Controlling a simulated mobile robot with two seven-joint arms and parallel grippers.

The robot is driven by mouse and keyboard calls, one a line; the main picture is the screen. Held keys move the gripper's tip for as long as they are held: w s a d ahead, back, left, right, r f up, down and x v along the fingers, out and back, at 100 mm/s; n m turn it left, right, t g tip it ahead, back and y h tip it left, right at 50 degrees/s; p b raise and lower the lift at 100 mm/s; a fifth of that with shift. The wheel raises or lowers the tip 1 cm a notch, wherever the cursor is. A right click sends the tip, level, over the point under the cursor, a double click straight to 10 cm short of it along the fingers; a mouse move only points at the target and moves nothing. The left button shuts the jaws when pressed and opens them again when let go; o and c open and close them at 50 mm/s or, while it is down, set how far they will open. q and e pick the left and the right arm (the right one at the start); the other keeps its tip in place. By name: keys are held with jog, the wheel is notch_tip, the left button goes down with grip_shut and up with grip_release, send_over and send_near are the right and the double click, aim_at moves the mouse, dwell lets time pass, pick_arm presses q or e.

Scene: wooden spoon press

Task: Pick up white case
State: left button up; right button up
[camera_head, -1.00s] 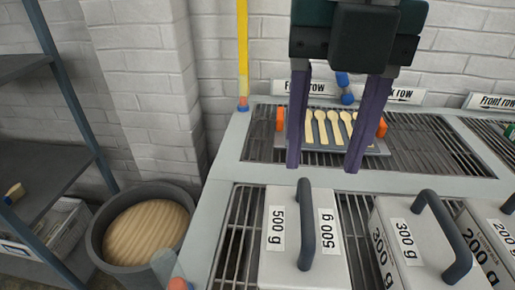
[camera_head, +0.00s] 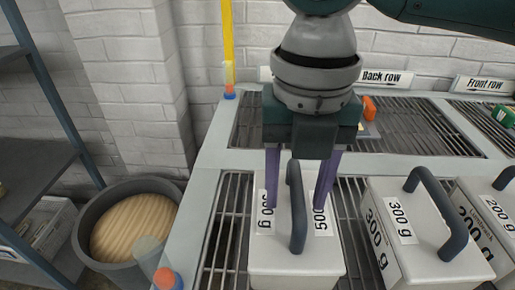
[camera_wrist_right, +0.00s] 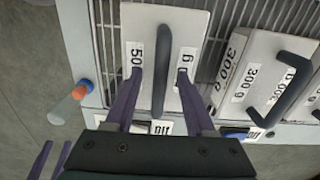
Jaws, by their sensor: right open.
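The white case labelled 500 g (camera_head: 296,258) stands on the front grate, with a dark arched handle (camera_head: 298,215) on top. It also shows in the right wrist view (camera_wrist_right: 190,22). My right gripper (camera_head: 296,210) is above this case, with its purple fingers open on either side of the handle. In the right wrist view the handle (camera_wrist_right: 160,72) lies between the two fingertips, apart from both. The fingers cover parts of the 500 g labels.
A white 300 g case (camera_head: 408,240) stands close on the right, with a 200 g case (camera_head: 490,215) beyond it. A grey bin (camera_head: 128,232) stands left of the table. The tray of wooden spoons behind is mostly hidden by my gripper.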

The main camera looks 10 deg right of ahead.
grip_shut()
dwell(0.3)
dwell(1.1)
